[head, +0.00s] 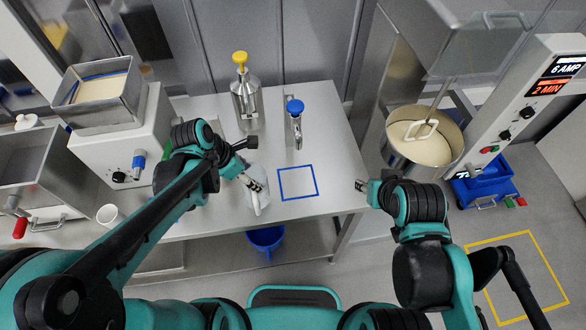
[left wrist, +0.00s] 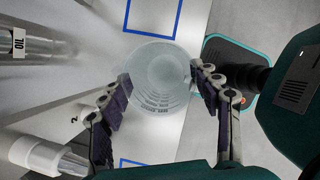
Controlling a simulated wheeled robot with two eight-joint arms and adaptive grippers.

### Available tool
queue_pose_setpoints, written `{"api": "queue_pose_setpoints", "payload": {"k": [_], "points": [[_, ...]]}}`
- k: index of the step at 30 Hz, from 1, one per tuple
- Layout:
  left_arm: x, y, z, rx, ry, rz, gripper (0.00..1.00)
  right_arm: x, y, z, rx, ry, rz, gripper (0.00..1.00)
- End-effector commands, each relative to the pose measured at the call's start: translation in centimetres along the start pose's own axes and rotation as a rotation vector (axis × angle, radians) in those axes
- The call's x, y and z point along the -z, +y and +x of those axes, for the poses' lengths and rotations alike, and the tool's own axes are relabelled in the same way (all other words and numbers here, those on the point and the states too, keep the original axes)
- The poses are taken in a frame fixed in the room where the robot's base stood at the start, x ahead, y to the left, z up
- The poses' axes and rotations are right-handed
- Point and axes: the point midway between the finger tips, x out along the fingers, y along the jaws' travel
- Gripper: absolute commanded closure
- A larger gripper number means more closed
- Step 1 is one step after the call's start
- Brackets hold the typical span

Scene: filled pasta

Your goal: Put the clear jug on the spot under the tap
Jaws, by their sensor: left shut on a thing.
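The clear jug (head: 257,198) is in the head view near the table's front edge, partly hidden by my left gripper (head: 250,184). The left wrist view looks down on the jug (left wrist: 160,78), with the fingers of my left gripper (left wrist: 155,100) on both sides of it, shut on it. The tap (head: 295,128) with a blue knob stands at the back of the table. The blue-outlined spot (head: 298,182) in front of it is empty, just right of the jug. My right gripper (head: 362,186) is beyond the table's right edge; its jaw state is unclear.
A steel bottle with a yellow top (head: 246,95) stands left of the tap. A mixer bowl (head: 422,140) is at the right. A blue bucket (head: 266,238) is below the table's front edge.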

Motion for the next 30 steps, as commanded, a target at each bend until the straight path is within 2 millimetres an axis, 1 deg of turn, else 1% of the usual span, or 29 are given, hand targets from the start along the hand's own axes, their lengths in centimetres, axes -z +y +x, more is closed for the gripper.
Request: {"api": "queue_pose_setpoints", "payload": {"k": [1, 9, 13, 15, 20, 23, 27, 30], "points": [[-1.5, -0.1, 0.7, 0.003, 0.0, 0.009, 0.85, -0.1, 0.0, 0.2, 0.0, 0.0, 0.0, 0.6], [-8.6, -0.1, 3.6, 0.002, -0.001, 0.005, 0.85, -0.4, 0.0, 0.6, 0.0, 0.0, 0.0, 0.6], [-11.0, -0.1, 4.6, 0.001, 0.0, 0.004, 0.85, -0.5, 0.0, 0.7, 0.0, 0.0, 0.0, 0.6], [-11.8, -0.1, 4.9, 0.001, 0.0, 0.001, 0.85, -0.5, 0.0, 0.8, 0.0, 0.0, 0.0, 0.6], [-12.8, 0.0, 5.3, 0.0, 0.0, 0.0, 0.85, -0.6, 0.0, 0.8, 0.0, 0.0, 0.0, 0.6], [-13.8, -0.1, 5.8, 0.0, -0.001, 0.002, 0.85, -0.6, 0.0, 0.9, 0.0, 0.0, 0.0, 0.6], [-12.8, 0.0, 8.2, 0.0, -0.001, -0.001, 0.85, -1.1, 0.0, 1.5, 0.0, 0.0, 0.0, 0.6], [-12.4, 0.0, 9.0, 0.0, -0.001, -0.001, 0.85, -1.2, 0.0, 1.7, 0.0, 0.0, 0.0, 0.6]]}}
